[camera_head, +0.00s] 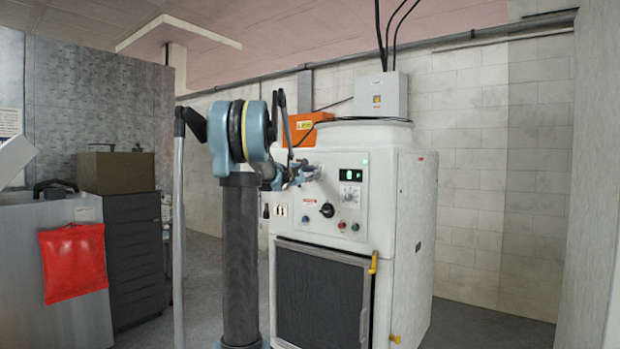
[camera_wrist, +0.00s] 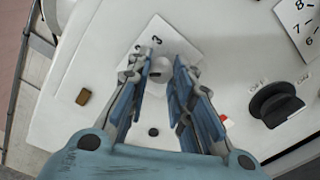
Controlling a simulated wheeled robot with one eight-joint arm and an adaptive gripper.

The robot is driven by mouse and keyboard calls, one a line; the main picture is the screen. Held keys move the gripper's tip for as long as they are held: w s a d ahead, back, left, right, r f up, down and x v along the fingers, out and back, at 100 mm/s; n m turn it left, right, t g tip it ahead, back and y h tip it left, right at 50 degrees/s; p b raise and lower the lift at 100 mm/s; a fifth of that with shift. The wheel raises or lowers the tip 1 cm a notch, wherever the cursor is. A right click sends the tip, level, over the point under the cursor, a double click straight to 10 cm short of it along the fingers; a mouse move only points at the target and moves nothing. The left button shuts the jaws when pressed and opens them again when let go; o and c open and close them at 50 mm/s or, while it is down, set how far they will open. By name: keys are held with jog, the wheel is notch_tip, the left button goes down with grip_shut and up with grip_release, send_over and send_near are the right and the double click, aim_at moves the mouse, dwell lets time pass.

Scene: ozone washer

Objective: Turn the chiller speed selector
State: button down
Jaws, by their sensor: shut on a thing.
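The white machine (camera_head: 400,215) stands ahead, with controls on its upper front. In the wrist view, a small grey selector knob (camera_wrist: 158,70) sits on a light plate with digits, of which a 2 and a 3 show. My gripper (camera_wrist: 160,64) has its two blue-padded fingers on either side of this knob and is shut on it. In the head view, my gripper (camera_head: 300,176) reaches the upper left of the machine's front. There the selector is hidden behind my gripper and arm.
A black rotary knob (camera_head: 327,210) sits below right of my gripper; it also shows in the wrist view (camera_wrist: 275,105). A numbered dial (camera_head: 349,197) is further right. Below is a dark-screened door (camera_head: 318,300) with a yellow latch (camera_head: 373,263). A drawer cabinet (camera_head: 136,250) stands left.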

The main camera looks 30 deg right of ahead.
jog(key=m, duration=0.4)
jog(key=shift+m, duration=1.9)
jog(key=shift+a, duration=0.1)
jog(key=c, duration=1.5)
grip_release()
jog(key=shift+w, duration=0.1)
jog(key=shift+o, duration=0.4)
jog(key=v, duration=1.2)
